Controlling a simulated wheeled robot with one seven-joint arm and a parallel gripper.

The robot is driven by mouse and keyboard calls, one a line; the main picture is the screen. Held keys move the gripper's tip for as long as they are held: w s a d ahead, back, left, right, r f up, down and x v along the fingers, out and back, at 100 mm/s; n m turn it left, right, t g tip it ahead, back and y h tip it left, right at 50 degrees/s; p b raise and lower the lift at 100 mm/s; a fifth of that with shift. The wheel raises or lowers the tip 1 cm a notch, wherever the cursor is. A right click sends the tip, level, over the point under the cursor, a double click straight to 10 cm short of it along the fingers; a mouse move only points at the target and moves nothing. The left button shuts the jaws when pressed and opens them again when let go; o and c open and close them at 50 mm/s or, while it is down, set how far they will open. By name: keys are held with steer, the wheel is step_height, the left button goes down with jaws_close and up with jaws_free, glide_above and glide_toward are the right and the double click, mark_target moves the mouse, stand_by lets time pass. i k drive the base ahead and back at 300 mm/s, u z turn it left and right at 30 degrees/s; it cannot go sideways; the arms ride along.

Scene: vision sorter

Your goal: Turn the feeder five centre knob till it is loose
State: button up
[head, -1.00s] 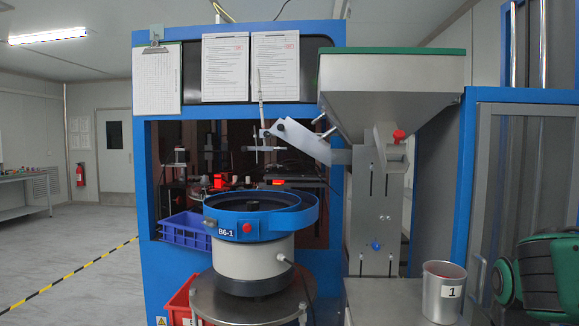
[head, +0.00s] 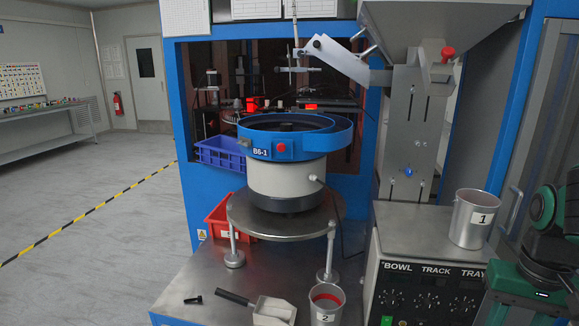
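A blue-rimmed bowl feeder (head: 268,147) labelled "B6-1" stands on a round metal plate on legs, in front of the blue machine. A small dark centre piece (head: 287,127) shows just above the near rim of its bowl; the rim hides its lower part, and I cannot tell whether it is tight or loose. No label for feeder five is readable. A red button (head: 281,148) is on the bowl's front. Green and black links of my arm (head: 542,208) show at the right edge, apart from the feeder. My gripper's fingers are not in view.
A hopper (head: 440,25) overhangs at the right. Cup 1 (head: 472,220) stands on the control box (head: 425,282). Cup 2 (head: 325,305), a scoop (head: 270,310) and a small black part (head: 193,299) are on the front table. Blue (head: 222,153) and red (head: 222,215) bins sit near the feeder.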

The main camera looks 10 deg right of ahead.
mark_target(283, 128)
steer(key=u, duration=2.35)
steer(key=i, duration=2.05)
steer(key=z, duration=1.75)
